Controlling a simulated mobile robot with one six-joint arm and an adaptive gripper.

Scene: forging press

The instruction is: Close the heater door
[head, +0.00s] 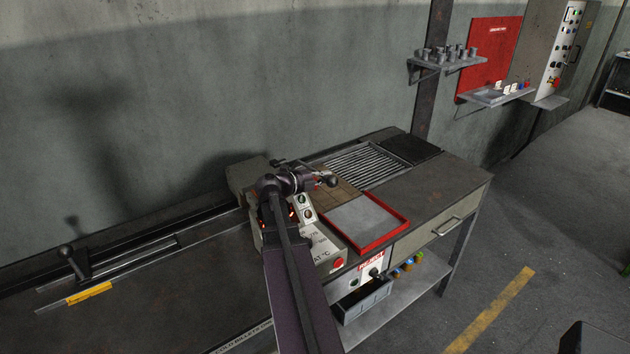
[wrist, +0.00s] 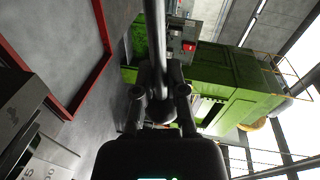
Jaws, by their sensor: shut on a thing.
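The heater (head: 322,252) is a pale box on the bench with a display and a red button, in the middle of the head view. My arm hides much of it, and a small orange glow shows beside the arm. The heater door itself cannot be made out clearly, nor how far it stands open. In the wrist view my gripper (wrist: 161,92) is shut on a dark rod-like handle (wrist: 157,38), with a rounded end between the fingers. I take it for the door's handle.
A red-rimmed tray (head: 368,222) lies right of the heater, close to my gripper. A slatted rack (head: 365,162) is behind it. A lever (head: 72,260) stands at the left on the bench.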

